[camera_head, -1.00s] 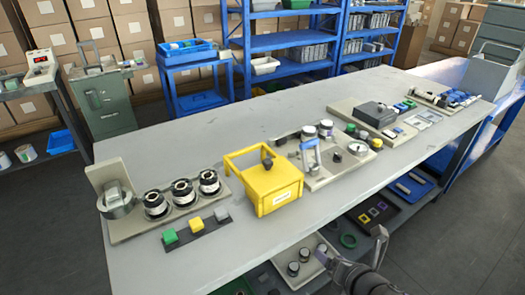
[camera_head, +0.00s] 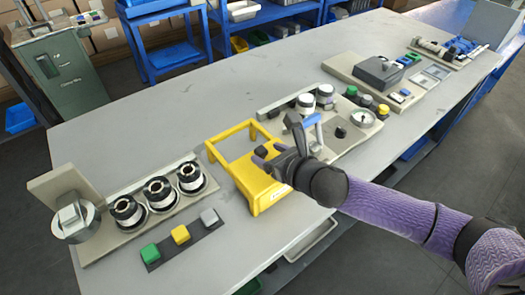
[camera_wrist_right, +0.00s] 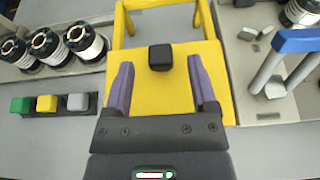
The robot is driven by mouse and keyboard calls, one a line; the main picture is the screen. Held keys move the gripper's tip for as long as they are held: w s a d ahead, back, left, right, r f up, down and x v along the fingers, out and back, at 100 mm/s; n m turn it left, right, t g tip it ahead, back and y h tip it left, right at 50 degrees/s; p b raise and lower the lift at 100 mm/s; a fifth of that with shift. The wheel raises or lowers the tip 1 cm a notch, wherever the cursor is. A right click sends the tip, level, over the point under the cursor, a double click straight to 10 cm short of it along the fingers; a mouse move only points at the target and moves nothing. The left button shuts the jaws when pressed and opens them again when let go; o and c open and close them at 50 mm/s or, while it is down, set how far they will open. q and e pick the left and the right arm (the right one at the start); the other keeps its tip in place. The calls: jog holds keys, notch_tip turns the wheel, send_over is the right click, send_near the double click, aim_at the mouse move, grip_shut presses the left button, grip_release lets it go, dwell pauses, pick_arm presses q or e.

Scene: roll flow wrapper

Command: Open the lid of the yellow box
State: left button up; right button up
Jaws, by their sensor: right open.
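The yellow box (camera_head: 268,202) sits on the grey workbench, with a raised yellow frame at its back. Its yellow lid looks shut. In the right wrist view, the box (camera_wrist_right: 160,95) lies straight below my right gripper (camera_wrist_right: 160,66). The lid's black knob (camera_wrist_right: 160,57) shows between the open finger tips, with a gap on each side. In the head view, my right gripper (camera_head: 264,160) is over the box's top and hides the knob and part of the lid. Whether the fingers touch the lid cannot be told. My left gripper is not in view.
Left of the box are several dark-and-white spools (camera_head: 158,192) and a strip with green, yellow and grey buttons (camera_head: 180,234). Close on the right stands a plate with a blue-handled lever (camera_head: 311,121) and a gauge (camera_head: 362,118). The bench behind the box is clear.

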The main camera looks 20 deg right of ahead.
jog(key=shift+b+x, duration=0.3)
jog(key=shift+x, duration=1)
grip_shut()
dwell(0.4)
